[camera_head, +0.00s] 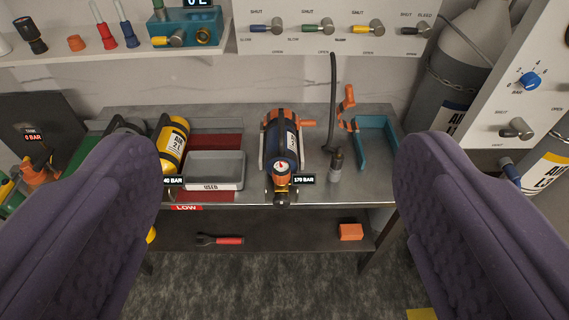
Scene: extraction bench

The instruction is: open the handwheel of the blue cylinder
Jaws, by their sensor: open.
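The blue cylinder (280,142) lies on the metal bench with its valve end towards me. It has orange bands and a white label, and a tag beside it reads 170 BAR. A round gauge (281,167) sits on its valve. A dark knob (281,203) at the near end of the valve looks like the handwheel, but it is too small to tell for sure. My gripper (275,215) is open and empty. Its two purple ribbed fingers stand wide apart on either side of the picture, nearer to me than the cylinder and not touching it.
A yellow cylinder (173,143) and a grey tray (216,167) marked USED lie to the left. A shelf (290,233) runs below.

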